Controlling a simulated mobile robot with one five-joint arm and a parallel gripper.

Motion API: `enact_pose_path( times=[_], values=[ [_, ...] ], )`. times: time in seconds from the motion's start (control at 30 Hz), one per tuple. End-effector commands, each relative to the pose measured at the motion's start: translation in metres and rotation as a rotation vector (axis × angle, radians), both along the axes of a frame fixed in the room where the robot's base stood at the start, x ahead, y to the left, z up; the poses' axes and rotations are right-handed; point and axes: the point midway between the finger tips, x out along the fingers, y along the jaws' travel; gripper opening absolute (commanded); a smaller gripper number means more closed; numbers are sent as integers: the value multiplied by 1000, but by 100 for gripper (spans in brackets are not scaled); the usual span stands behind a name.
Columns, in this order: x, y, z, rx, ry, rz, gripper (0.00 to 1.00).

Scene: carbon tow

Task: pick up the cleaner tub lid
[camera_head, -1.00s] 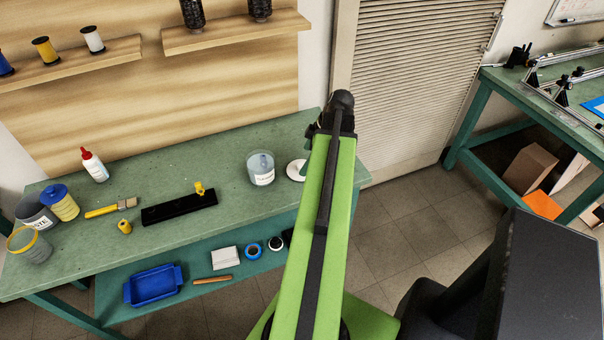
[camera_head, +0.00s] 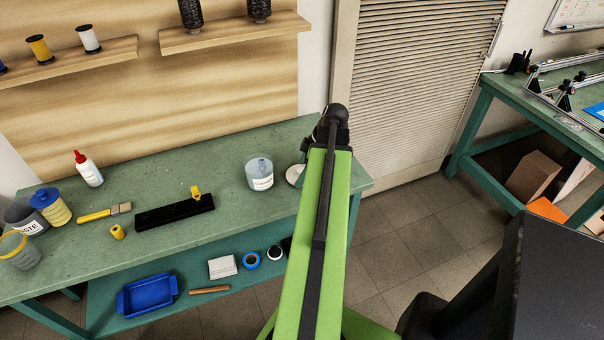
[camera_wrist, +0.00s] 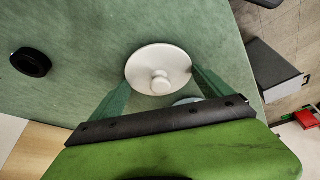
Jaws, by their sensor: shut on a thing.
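The cleaner tub lid (camera_wrist: 145,66) is a white round disc with a knob in its middle. It shows whole in the wrist view, over the green bench. My gripper (camera_wrist: 160,78) has its two green fingers at opposite sides of the disc and is shut on it. In the head view the lid (camera_head: 293,175) is partly hidden behind my green arm, near the bench's right end. I cannot tell whether it is clear of the bench top. The clear tub with a white label (camera_head: 259,174) stands just left of it.
The green bench (camera_head: 225,160) also holds a black tray (camera_head: 172,212), a brush (camera_head: 105,212), a glue bottle (camera_head: 88,170) and several tubs at the left. The bench edge is close on the right.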

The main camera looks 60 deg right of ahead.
Motion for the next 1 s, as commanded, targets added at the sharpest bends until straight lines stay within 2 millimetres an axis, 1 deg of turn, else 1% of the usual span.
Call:
enact_pose_path(
  times=[0.13,0.23,0.37,0.47,0.5,0.57,0.8,0.9,1.0],
  values=[
    [0,0,4,0,0,0,53],
    [0,0,12,0,0,0,53],
    [0,0,30,0,0,0,53],
    [0,0,48,0,0,-1,53],
    [-5,0,53,0,0,-2,53],
    [-20,2,59,0,0,-4,53],
    [-75,6,92,0,0,-5,53],
    [-94,7,102,1,0,-4,53],
    [-107,8,108,0,0,-3,53]
  ],
)
